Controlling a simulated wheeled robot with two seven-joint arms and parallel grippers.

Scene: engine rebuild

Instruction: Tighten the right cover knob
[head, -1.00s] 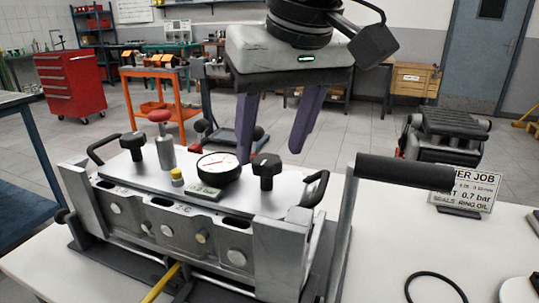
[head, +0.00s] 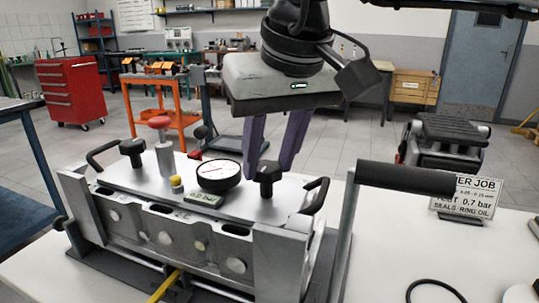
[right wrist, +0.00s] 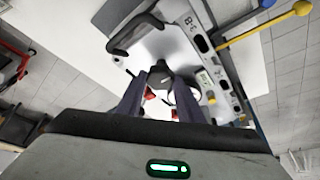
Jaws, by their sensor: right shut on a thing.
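The silver cover plate (head: 150,185) lies on the metal engine block (head: 190,240) on the white bench. The right cover knob (head: 267,187), black and lobed, stands at the cover's right end. My right gripper (head: 270,168) points down over it, one finger on each side, shut on the knob's head. In the right wrist view the knob (right wrist: 160,72) shows between the fingertips (right wrist: 158,85). The left cover knob (head: 132,150) stands free at the other end. My left gripper is not in view.
A pressure gauge (head: 218,174) and a red-topped plunger (head: 160,140) stand on the cover, left of the gripper. Black handles flank the cover. A lever with a black grip (head: 405,177) rises at the block's right.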

